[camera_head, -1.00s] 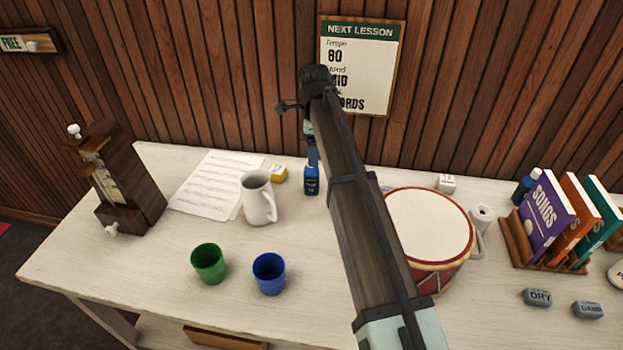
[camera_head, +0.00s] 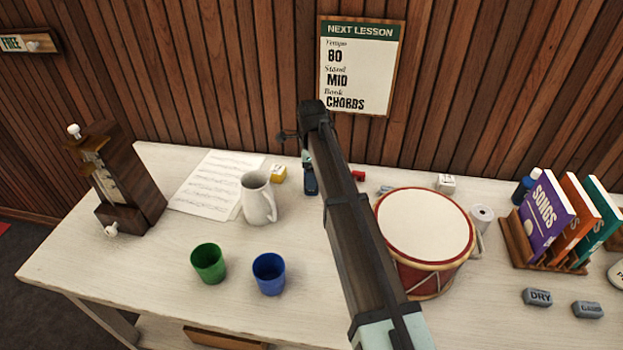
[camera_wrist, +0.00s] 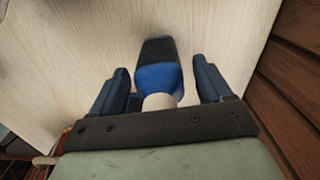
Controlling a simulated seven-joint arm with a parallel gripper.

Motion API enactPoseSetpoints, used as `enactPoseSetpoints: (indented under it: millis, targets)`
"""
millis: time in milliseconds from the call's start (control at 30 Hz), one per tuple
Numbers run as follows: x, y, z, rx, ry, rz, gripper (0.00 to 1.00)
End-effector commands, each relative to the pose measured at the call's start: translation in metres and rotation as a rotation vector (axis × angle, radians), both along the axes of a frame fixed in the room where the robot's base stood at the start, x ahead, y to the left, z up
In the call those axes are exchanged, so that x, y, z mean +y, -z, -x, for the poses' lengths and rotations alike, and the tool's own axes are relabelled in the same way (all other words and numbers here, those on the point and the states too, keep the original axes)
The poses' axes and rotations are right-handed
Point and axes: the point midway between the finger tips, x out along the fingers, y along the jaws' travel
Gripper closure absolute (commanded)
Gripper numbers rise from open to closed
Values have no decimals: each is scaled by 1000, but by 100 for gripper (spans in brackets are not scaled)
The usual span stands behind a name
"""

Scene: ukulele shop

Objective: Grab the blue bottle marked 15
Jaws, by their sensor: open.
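The blue bottle (camera_wrist: 158,78) with a pale cap is between the two fingers of my gripper (camera_wrist: 160,66) in the wrist view. The fingers are open, one on each side, with gaps between them and the bottle. No number can be read on it. In the head view, my gripper (camera_head: 308,166) is low over the back of the table and hides most of this bottle. A second blue bottle (camera_head: 522,190) with a white cap stands at the right, partly behind the songbooks; its marking is hidden.
A white pitcher (camera_head: 258,198), yellow block (camera_head: 279,174) and sheet music (camera_head: 212,184) lie left of my gripper. A drum (camera_head: 425,228) stands to the right. Green (camera_head: 208,263) and blue (camera_head: 269,273) cups stand in front. A book rack (camera_head: 520,245) is at the right.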

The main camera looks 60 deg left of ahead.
Motion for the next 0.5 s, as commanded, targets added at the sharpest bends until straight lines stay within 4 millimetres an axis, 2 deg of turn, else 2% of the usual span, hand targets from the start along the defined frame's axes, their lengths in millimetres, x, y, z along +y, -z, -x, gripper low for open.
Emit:
enactPoseSetpoints:
  millis: [100, 500]
  targets:
    - [0, 0, 0, 0, 0, 0, 22]
    - [0, 0, 0, 0, 0, 0, 60]
